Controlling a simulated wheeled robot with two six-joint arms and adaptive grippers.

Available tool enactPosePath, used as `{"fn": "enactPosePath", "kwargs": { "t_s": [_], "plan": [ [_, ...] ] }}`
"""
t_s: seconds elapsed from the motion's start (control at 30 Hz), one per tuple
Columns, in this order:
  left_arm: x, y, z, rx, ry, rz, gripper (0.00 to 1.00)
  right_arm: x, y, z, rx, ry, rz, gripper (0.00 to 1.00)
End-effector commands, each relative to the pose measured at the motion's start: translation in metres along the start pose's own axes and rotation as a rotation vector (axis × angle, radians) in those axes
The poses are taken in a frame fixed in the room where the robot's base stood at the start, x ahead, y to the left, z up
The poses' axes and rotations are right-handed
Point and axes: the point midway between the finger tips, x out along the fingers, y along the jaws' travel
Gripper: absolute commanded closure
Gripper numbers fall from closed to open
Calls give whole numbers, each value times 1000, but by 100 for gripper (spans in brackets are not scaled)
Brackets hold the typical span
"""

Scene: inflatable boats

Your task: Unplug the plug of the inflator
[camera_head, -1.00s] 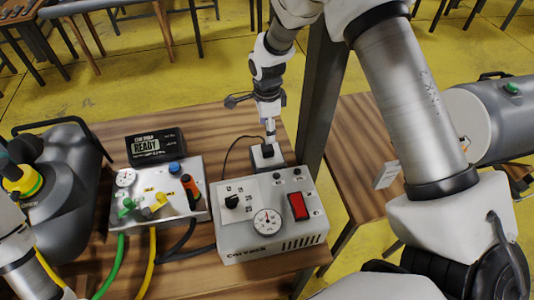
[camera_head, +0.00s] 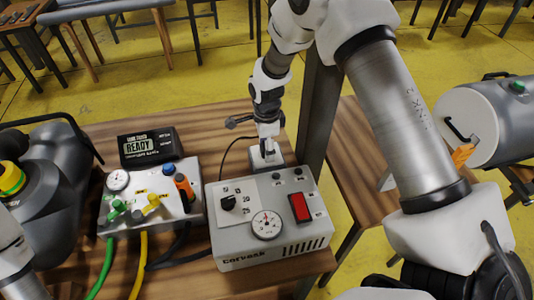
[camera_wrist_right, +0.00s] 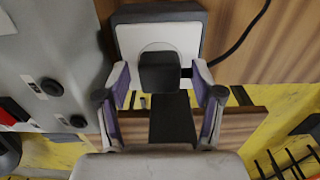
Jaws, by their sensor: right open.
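The inflator is a grey box (camera_head: 250,253) with a dial, a red switch and knobs, standing on the wooden table. Behind it sits a small socket (camera_head: 277,160) with a white face and grey rim; it also shows in the right wrist view (camera_wrist_right: 192,32). The black plug (camera_wrist_right: 160,72) sits in it, with a black cable leaving to the right in that view. My right gripper (camera_head: 267,152) points down over the socket. In the right wrist view its open fingers (camera_wrist_right: 160,80) stand on either side of the plug, with gaps. My left gripper is not in view.
A control panel (camera_head: 133,213) with hoses and a READY display (camera_head: 149,147) stand left of the inflator. A dark post (camera_head: 318,110) rises close right of my right gripper. A grey tank (camera_head: 490,125) lies at the right.

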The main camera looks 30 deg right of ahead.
Motion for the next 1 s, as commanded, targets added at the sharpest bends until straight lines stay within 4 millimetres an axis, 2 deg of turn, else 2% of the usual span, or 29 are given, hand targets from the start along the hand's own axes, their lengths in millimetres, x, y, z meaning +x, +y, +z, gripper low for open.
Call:
{"fn": "enactPosePath", "kwargs": {
  "t_s": [0.1, 1.0],
  "plan": [
    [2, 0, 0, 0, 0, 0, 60, 4, 0, 0, 0, 0, 0, 33],
    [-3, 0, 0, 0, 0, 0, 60, 4, 0, 0, 0, 0, -1, 33]
  ]
}}
